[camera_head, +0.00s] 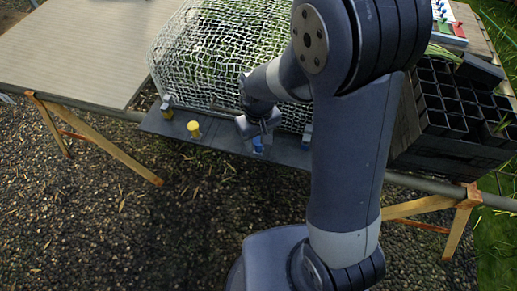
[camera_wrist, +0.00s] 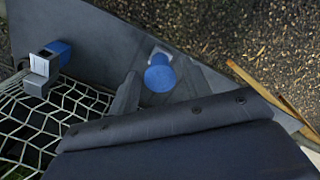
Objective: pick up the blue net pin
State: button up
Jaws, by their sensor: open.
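The blue net pin (camera_head: 258,144) stands on the dark edge strip of the bench, just below my gripper (camera_head: 260,127) in the head view. In the wrist view the pin's round blue head (camera_wrist: 160,77) shows near the middle, with a pale part behind it, just beyond the dark gripper body. My gripper is open, and nothing is seen between its jaws. The gripper partly hides the pin from the head camera. I cannot tell whether a jaw touches it.
A yellow pin (camera_head: 193,128) stands to the left on the strip. A grey and blue clip (camera_head: 306,136) is to the right, also in the wrist view (camera_wrist: 42,70). White netting (camera_head: 200,60) covers greenery behind. Black pots (camera_head: 445,100) fill the right. A bare board (camera_head: 70,45) is left.

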jog(key=shift+f, duration=0.45)
grip_shut()
